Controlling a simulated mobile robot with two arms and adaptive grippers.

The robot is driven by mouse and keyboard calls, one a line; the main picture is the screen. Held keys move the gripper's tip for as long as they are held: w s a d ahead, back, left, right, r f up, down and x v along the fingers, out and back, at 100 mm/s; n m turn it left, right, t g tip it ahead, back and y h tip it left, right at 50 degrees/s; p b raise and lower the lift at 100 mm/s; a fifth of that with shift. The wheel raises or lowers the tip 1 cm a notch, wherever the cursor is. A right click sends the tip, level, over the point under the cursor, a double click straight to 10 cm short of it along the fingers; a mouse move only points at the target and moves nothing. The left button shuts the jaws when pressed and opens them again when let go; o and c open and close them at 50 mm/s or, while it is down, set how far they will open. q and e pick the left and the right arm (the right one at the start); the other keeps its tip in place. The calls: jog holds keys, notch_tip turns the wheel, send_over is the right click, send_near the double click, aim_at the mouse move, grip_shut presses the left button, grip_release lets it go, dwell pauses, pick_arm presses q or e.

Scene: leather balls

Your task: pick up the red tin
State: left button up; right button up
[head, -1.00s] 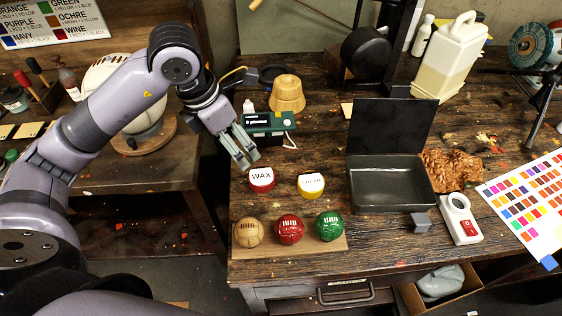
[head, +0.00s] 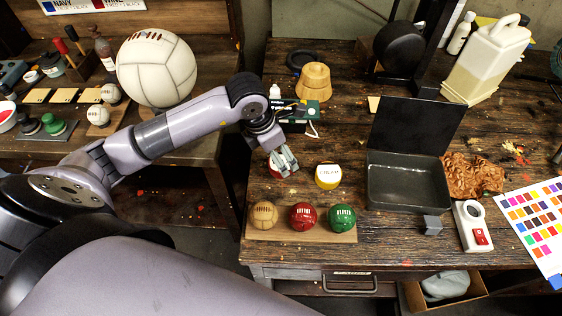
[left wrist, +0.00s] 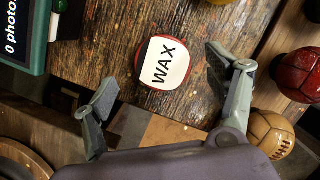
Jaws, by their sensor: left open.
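The red tin (left wrist: 163,63), with a white lid marked WAX, stands on the dark wooden bench in the left wrist view. In the head view only slivers of it show, because my left gripper (head: 284,164) is in front of it. In the left wrist view the fingers of my left gripper (left wrist: 163,92) are spread wide, with the tin seen between and beyond them. The jaws are empty. I cannot tell whether a fingertip touches the tin. My right gripper is not in view.
A yellow tin (head: 327,177) stands just right of the red tin. A wooden board (head: 300,237) in front holds tan, red and green balls. An open black box (head: 408,207) is further right. A green device (head: 303,112) lies behind.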

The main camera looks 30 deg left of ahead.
pick_arm(q)
jog(key=p+x, duration=0.1)
jog(key=x, duration=0.2)
jog(key=shift+d+f, duration=0.15)
jog(key=shift+f, duration=0.5)
jog(key=c, duration=1.3)
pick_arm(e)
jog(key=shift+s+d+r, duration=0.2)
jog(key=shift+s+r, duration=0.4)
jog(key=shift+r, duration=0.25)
pick_arm(q)
jog(key=shift+r, duration=0.1)
jog(key=shift+c, duration=0.2)
